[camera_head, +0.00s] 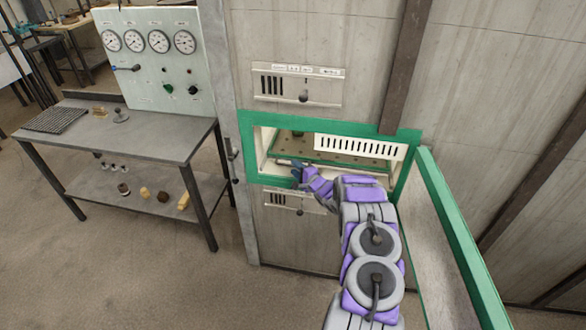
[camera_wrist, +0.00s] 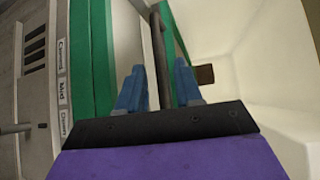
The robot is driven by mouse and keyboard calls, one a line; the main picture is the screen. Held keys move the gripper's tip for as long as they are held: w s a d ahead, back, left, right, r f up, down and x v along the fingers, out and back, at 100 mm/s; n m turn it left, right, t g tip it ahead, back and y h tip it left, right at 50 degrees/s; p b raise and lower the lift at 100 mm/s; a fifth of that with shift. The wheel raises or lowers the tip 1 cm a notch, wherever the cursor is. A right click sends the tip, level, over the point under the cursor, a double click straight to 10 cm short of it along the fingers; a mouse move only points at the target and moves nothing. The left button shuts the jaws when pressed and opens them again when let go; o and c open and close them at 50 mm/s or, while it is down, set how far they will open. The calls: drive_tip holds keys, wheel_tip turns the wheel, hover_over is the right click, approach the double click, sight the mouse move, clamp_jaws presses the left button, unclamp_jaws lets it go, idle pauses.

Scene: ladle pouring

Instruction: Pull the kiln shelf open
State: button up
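The kiln opening has a green frame (camera_head: 250,140) in the grey wall. Inside lies the kiln shelf (camera_head: 340,158), a flat tan board with small holes and a green back edge. My gripper (camera_head: 299,172) is at the left front of the opening, low near the shelf's front edge. In the wrist view its two blue fingers (camera_wrist: 160,88) stand apart on either side of a dark bar (camera_wrist: 158,45), perhaps the shelf's handle. Gaps show between the fingers and the bar. The bar's ends and the shelf's front edge are partly hidden.
The green-edged kiln door (camera_head: 462,235) stands swung open at right, close beside my arm. Panels with slots and a knob sit above (camera_head: 297,87) and below (camera_head: 280,198) the opening. A metal table (camera_head: 150,142) with a gauge board (camera_head: 150,60) stands at left. Floor is clear between.

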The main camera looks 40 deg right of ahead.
drive_tip(key=shift+w+d+f, duration=0.2)
drive_tip(key=shift+w+d, duration=0.05)
drive_tip(key=shift+w, duration=0.45)
drive_tip(key=shift+w+d+f, duration=0.2)
drive_tip(key=shift+w, duration=0.5)
drive_tip(key=shift+a+r, duration=0.1)
drive_tip(key=shift+a, duration=0.1)
drive_tip(key=shift+c, duration=0.4)
drive_tip(key=shift+d, duration=0.1)
clamp_jaws()
drive_tip(key=shift+s, duration=0.1)
